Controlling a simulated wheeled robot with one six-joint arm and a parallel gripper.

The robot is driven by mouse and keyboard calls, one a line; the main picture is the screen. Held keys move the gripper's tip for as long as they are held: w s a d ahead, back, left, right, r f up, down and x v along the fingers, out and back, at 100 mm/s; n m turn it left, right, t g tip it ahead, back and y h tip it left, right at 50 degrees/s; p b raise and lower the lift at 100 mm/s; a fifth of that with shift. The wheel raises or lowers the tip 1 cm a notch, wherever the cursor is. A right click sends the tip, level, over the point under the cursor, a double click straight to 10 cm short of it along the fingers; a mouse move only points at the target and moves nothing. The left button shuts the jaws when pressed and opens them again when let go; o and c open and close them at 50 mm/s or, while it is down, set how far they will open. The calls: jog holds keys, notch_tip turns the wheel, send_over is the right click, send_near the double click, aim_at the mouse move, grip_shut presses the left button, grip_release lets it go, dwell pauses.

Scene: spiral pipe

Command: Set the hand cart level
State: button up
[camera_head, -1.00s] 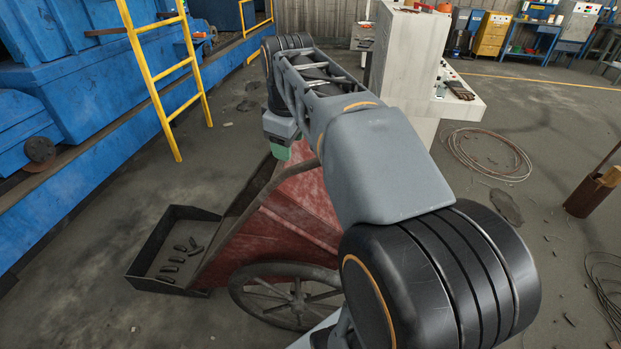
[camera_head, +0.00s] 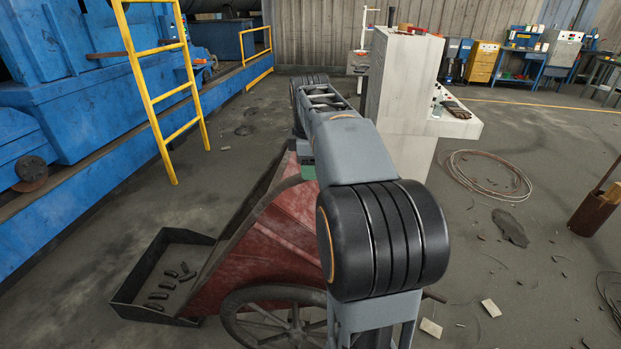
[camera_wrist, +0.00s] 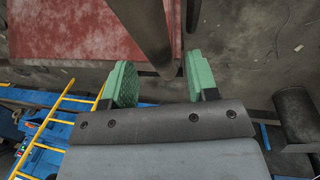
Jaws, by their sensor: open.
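The hand cart (camera_head: 268,245) has a scuffed red body and a dark spoked wheel (camera_head: 285,318). It stands tilted, its low end at the left by a black tray and its high end near my arm. My gripper (camera_wrist: 160,78) has green pads and is open. In the wrist view a dark round bar (camera_wrist: 146,28) reaches down to the gap between the pads. It looks like part of the cart, and I cannot tell whether a pad touches it. The red body (camera_wrist: 65,28) also shows there. In the head view my arm hides most of the gripper and the cart's right side.
The black tray (camera_head: 128,292) holds several short dark pieces. A yellow ladder (camera_head: 163,91) and blue machinery (camera_head: 60,120) stand at the left. A pale control cabinet (camera_head: 403,85) stands behind my arm. Coiled wire (camera_head: 485,178) and a rusty post (camera_head: 594,212) are at the right.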

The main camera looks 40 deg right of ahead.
jog(key=shift+w+d+f, duration=0.1)
jog(key=shift+w+f, duration=0.05)
jog(key=shift+f, duration=0.8)
jog(key=shift+w+d+f, duration=0.1)
jog(key=shift+f, duration=0.85)
jog(key=shift+c, duration=0.3)
grip_shut()
